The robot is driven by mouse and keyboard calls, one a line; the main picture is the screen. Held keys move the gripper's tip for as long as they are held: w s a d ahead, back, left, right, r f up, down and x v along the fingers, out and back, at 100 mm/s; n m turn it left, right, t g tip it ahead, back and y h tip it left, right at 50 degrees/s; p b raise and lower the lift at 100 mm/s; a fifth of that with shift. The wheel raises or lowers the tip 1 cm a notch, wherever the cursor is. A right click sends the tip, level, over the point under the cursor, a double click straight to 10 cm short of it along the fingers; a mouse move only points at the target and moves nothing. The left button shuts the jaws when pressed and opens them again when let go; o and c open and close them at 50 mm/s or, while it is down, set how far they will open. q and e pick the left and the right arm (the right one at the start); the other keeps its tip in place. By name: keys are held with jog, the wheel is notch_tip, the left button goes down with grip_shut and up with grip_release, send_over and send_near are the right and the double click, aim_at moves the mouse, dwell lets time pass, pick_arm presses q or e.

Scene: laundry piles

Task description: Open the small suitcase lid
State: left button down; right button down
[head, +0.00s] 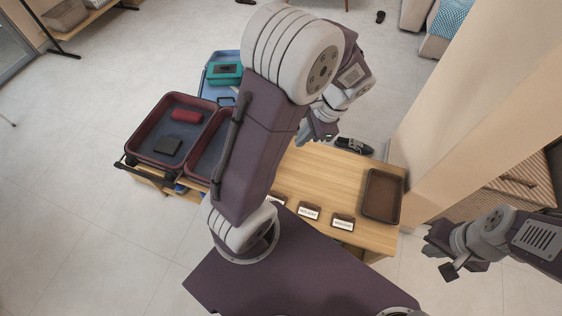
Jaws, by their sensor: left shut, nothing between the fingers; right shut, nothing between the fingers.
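A maroon suitcase (139,143) lies open at the left end of the wooden table, with its two shells side by side. Its left shell holds a red folded item (186,116) and a dark folded item (167,145). Its right shell is partly hidden by my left arm. A blue case (212,92) lies behind it with a teal box (224,73) on it. I cannot tell which case is the small one. My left gripper (322,133) is shut and empty, right of both cases. My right gripper (447,262) is shut and empty, off the table's right side.
A brown tray (383,195) sits at the right end of the wooden table (330,178). Several small labels (308,212) line its front edge. A dark shoe (354,146) is at the back edge. A beige wall or pillar (480,105) stands at right. The floor at left is clear.

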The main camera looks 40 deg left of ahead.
pick_arm(q)
jog(key=w+a+f+m+y+b, duration=0.1)
jog(key=w+f+b, duration=0.3)
jog(key=f+b, duration=0.4)
jog(key=w+a+f+m+g+y+b, duration=0.1)
jog(key=w+f+m+y+b, duration=0.2)
jog(key=f+b, duration=0.5)
jog(key=w+a+f+m+y+b, duration=0.2)
jog(key=f+b, duration=0.5)
jog(key=f, duration=0.7)
jog(key=shift+w+f+m+g+y+b, duration=0.1)
jog(key=shift+w+m+g+y+b, duration=0.25)
jog(key=shift+w+y, duration=0.8)
jog(key=shift+w+a+h, duration=0.15)
jog(key=shift+w+h, duration=0.05)
jog(key=shift+h, duration=0.05)
jog(key=b+x, duration=0.4)
jog(key=x, duration=0.5)
jog(key=shift+f, duration=0.1)
jog(key=shift+s+a, duration=0.15)
jog(key=shift+a, duration=0.2)
